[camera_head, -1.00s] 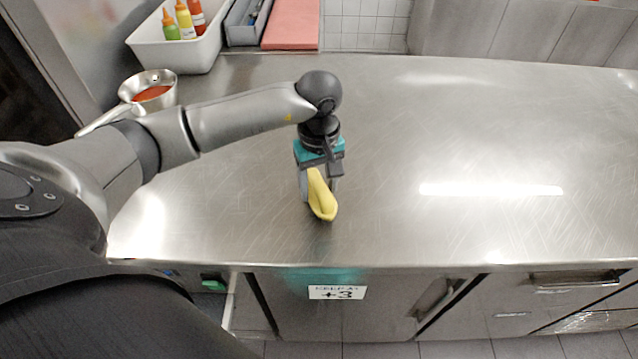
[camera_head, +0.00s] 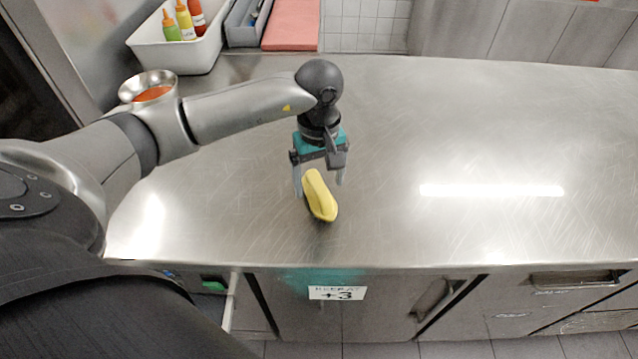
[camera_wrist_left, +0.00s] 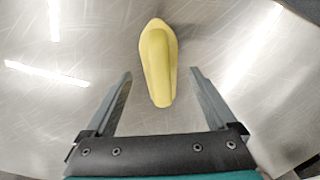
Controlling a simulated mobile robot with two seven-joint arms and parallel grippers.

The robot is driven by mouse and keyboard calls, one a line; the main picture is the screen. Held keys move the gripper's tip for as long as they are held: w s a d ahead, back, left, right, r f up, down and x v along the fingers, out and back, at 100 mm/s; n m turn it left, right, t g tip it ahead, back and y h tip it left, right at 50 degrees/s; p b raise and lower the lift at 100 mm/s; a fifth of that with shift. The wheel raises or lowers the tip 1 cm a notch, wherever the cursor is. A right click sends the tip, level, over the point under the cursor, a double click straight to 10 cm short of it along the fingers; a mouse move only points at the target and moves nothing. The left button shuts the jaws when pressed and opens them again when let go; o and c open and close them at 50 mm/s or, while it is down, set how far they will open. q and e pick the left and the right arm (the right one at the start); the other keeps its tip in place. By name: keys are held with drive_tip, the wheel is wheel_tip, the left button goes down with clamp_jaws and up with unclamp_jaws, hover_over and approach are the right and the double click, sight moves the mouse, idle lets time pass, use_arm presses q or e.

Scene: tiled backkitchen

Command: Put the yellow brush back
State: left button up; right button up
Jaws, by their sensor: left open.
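The yellow brush (camera_head: 320,196) lies on the steel counter near its front edge, and it also shows in the left wrist view (camera_wrist_left: 158,62). My left gripper (camera_head: 319,186) is open just above and behind the brush, with a finger to either side of its rear end. In the left wrist view the two fingers (camera_wrist_left: 160,80) stand wide apart and do not touch the brush. My right gripper is not in view.
The steel counter (camera_head: 470,130) is clear to the right. At the back left stand a white bin (camera_head: 190,55) with several sauce bottles, a grey tray (camera_head: 243,35) and a red board (camera_head: 290,28). A metal pan (camera_head: 150,80) with red sauce sits behind my left arm.

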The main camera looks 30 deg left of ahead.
sight(319, 184)
use_arm(q)
wheel_tip(319, 184, up, 10)
drive_tip(key=shift+r, duration=0.15)
idle(0.3)
